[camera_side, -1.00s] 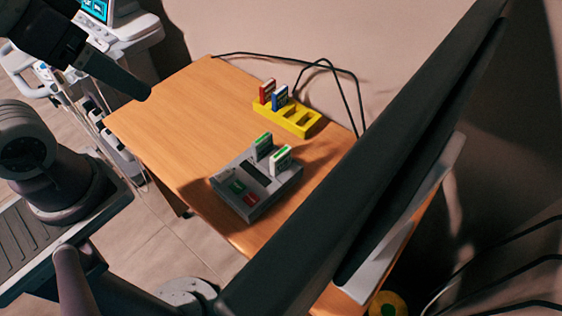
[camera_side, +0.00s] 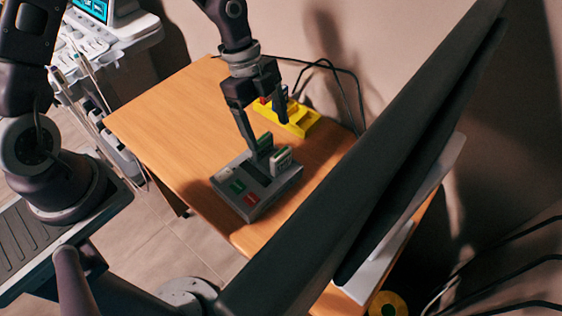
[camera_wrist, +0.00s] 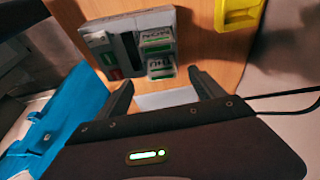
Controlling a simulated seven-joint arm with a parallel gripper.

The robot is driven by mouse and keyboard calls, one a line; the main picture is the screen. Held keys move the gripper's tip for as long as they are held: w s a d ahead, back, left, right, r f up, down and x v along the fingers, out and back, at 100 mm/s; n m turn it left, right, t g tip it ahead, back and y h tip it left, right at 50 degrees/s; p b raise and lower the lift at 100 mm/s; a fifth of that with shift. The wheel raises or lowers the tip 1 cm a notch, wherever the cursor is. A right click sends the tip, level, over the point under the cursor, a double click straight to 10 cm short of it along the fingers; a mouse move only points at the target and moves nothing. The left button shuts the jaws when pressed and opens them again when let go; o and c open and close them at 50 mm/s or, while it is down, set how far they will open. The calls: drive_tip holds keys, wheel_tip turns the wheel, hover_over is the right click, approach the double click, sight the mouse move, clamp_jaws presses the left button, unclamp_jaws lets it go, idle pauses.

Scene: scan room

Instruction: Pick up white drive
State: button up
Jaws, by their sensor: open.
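The white drive (camera_side: 281,156), with a green stripe on top, stands upright in the grey dock (camera_side: 226,189). A grey-green drive (camera_side: 265,142) stands beside it, partly hidden by a finger. My gripper (camera_side: 267,138) is open over the back of the dock, pointing down, and holds nothing. In the wrist view the white drive (camera_wrist: 161,67) lies just beyond the gap between the open fingers (camera_wrist: 163,86), with the grey-green drive (camera_wrist: 156,40) behind it. I cannot tell whether a finger touches either drive.
A yellow holder (camera_side: 301,123) stands behind my gripper; a red drive (camera_side: 264,100) and a blue drive in it are mostly hidden. Black cables run along the wall side. A large dark panel (camera_side: 380,150) crosses the right. The table's left part (camera_side: 165,115) is clear.

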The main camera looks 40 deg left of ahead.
sight(281, 158)
drive_tip(key=shift+m+h, duration=0.4)
drive_tip(key=x, duration=0.9)
drive_tip(key=shift+d, duration=0.2)
drive_tip(key=c, duration=1.6)
